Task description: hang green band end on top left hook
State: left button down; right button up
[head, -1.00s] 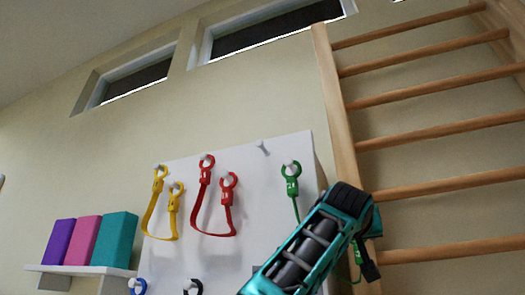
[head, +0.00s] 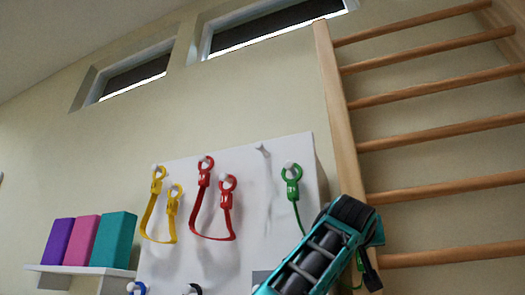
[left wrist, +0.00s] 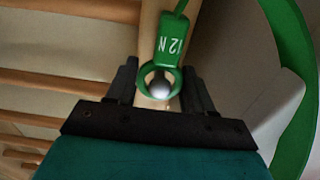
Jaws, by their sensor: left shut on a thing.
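My left gripper (head: 370,268) is in front of the wooden upright at the board's right; it also shows in the left wrist view (left wrist: 162,90). It is shut on the free end of the green band (left wrist: 172,42), a ring marked "12 N". A pale round knob (left wrist: 160,88) shows through the ring; I cannot tell whether the ring is around it or in front of it. The band's other end (head: 291,180) hangs on a hook of the white board (head: 265,205). A bare hook (head: 262,149) is at the board's top. My right gripper is out of view.
Yellow (head: 157,205) and red (head: 205,215) bands hang on the board left of the green one. Wooden wall bars (head: 440,140) rise at the right. A shelf (head: 75,269) with purple, pink and teal blocks is at the left.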

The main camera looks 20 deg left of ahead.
pick_arm(q)
jog(key=shift+w+p, duration=0.35)
jog(key=shift+p, duration=0.15)
jog(key=shift+f+b, duration=0.3)
jog(key=shift+f, duration=0.1)
dwell(0.3)
jog(key=shift+c, duration=0.9)
grip_release()
